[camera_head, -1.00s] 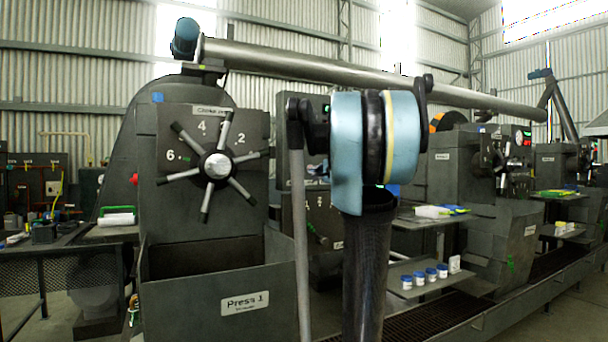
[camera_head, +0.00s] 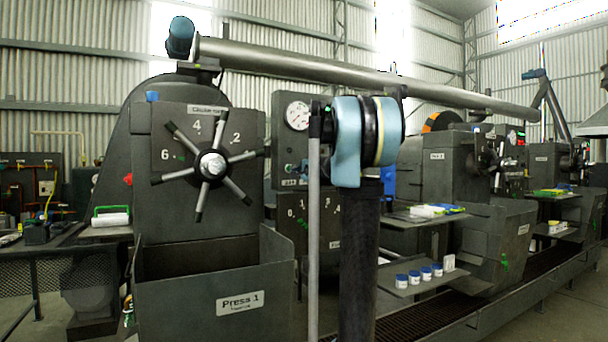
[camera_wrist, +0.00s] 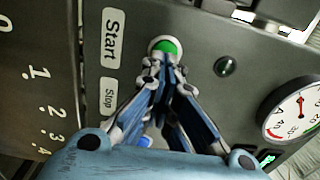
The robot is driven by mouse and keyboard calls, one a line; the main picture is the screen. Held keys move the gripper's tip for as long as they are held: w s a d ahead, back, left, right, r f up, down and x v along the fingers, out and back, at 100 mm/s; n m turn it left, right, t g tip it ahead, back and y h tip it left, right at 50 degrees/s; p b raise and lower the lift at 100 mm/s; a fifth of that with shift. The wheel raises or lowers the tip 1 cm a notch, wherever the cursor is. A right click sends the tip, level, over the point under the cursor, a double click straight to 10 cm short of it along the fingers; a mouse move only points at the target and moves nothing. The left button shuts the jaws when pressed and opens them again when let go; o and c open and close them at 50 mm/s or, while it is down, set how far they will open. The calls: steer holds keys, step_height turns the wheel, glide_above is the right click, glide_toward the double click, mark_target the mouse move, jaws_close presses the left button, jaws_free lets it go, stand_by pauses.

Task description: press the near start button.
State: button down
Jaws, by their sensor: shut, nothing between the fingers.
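The green start button (camera_wrist: 166,47) with a pale ring sits on the grey panel beside the "Start" label (camera_wrist: 112,38) in the wrist view. My gripper (camera_wrist: 160,62) is shut and empty, and its fingertips lie at the button's lower edge in the picture. I cannot tell whether the tips touch the button. A "Stop" label (camera_wrist: 109,97) is below the "Start" label; no stop button shows clearly, as my fingers cover that area.
A dark round knob or lamp (camera_wrist: 227,66) and a dial gauge (camera_wrist: 295,108) are right of the button. A shelf with several blue-lidded jars (camera_head: 414,278) is at right.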

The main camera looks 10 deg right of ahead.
steer(key=shift+w+a, duration=0.2)
steer(key=shift+w, duration=0.6)
steer(key=shift+w+a+r, duration=0.3)
steer(key=shift+w+r, duration=0.1)
steer(key=shift+r, duration=0.05)
steer(key=v, duration=1.4)
steer(key=shift+s+d, duration=0.2)
steer(key=shift+d, duration=0.05)
steer(key=shift+f, duration=0.1)
